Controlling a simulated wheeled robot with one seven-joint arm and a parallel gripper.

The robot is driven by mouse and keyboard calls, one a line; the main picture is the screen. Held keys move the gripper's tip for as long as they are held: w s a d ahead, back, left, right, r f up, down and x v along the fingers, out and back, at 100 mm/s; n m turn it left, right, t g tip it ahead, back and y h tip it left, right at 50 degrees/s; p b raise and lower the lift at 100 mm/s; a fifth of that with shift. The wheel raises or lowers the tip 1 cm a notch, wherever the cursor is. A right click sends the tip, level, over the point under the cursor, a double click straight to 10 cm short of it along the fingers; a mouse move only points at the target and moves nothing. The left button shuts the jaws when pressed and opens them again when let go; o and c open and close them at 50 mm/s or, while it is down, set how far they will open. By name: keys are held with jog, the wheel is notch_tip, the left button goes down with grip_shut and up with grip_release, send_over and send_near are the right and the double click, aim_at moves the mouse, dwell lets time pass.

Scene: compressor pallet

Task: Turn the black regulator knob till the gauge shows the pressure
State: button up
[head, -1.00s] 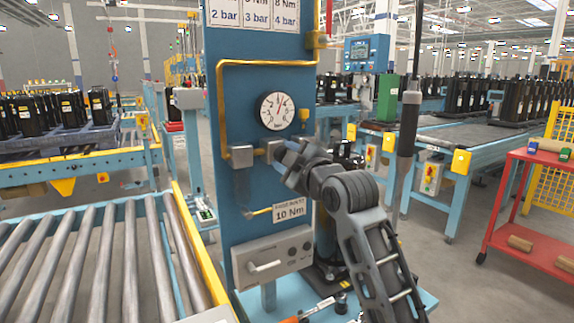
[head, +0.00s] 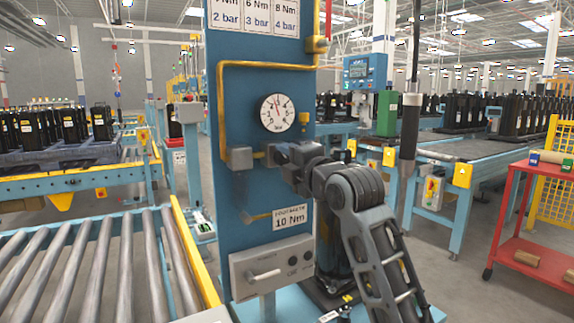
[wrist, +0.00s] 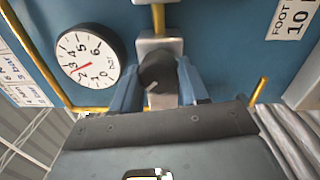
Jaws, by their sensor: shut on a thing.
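The black regulator knob (wrist: 157,70) sits on a grey block below the gauge pipe; in the wrist view a pale mark shows on its face. My gripper (wrist: 157,88) is shut on it, with one blue finger on each side. In the head view my gripper (head: 274,155) hides the knob. The round white gauge (head: 277,112) is on the blue panel above the knob. Its red needle points almost straight up, slightly left. The gauge also shows, turned, in the wrist view (wrist: 85,56), where its reading is hard to make out exactly.
A card reading 10 Nm (head: 290,217) is on the blue panel (head: 240,110). A chart (head: 254,15) pairs Nm with 2, 3 and 4 bar; its top is cut off. A yellow pipe (head: 265,64) runs round the gauge. A grey box with a handle (head: 270,268) sits below.

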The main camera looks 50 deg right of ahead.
jog(key=shift+f, duration=0.1)
dwell(0.5)
jog(key=o, duration=1)
jog(key=shift+o, duration=0.2)
jog(key=v, duration=0.7)
jog(key=shift+s, duration=0.4)
jog(key=shift+a, duration=0.15)
